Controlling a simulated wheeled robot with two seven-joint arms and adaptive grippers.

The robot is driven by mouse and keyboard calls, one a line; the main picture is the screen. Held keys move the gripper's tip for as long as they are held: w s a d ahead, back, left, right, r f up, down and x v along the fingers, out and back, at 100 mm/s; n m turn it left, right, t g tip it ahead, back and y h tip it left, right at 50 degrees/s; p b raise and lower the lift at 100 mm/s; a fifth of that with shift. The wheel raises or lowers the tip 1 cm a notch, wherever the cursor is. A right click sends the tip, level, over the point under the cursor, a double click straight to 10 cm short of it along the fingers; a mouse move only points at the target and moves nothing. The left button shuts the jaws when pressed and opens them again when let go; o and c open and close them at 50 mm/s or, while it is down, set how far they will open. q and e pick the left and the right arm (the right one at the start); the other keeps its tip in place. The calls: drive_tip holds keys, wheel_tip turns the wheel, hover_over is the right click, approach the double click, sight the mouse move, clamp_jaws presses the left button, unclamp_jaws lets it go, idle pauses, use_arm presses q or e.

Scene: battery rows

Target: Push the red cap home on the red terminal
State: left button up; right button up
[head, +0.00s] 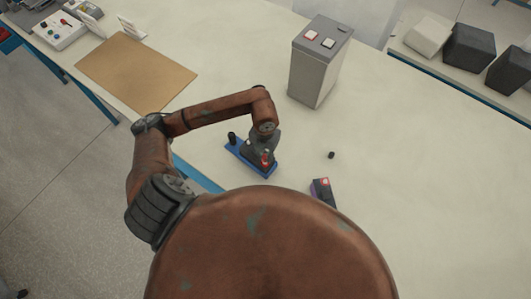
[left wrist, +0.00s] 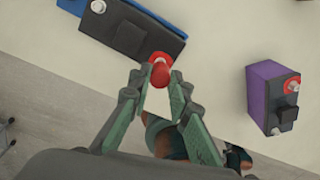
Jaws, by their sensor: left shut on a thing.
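A dark battery (left wrist: 135,28) lies on a blue tray (head: 235,150); the tray also shows in the left wrist view (left wrist: 165,13). One bare silver terminal (left wrist: 98,6) is at its far end. My left gripper (left wrist: 160,84) is shut on the red cap (left wrist: 161,74), at the battery's near corner. Red shows around the cap's far end, where the red terminal is hidden by it. I cannot tell how far down the cap sits. In the head view the red cap (head: 266,160) is below my left gripper (head: 264,153). My right gripper is not in view.
A purple and black battery (head: 323,191) with a red-ringed terminal (left wrist: 292,85) stands to the right. A small black cap (head: 331,155) lies on the table. A black cylinder (head: 232,138) is at the tray's left end. A grey box (head: 318,65) stands behind.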

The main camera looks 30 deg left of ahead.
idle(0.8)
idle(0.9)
use_arm(q)
drive_tip(key=shift+f+b, duration=0.6)
drive_tip(key=shift+b, duration=0.2)
drive_tip(key=shift+f+b, duration=0.45)
idle(0.8)
drive_tip(key=shift+f+b, duration=0.35)
drive_tip(key=shift+f, duration=0.1)
idle(0.5)
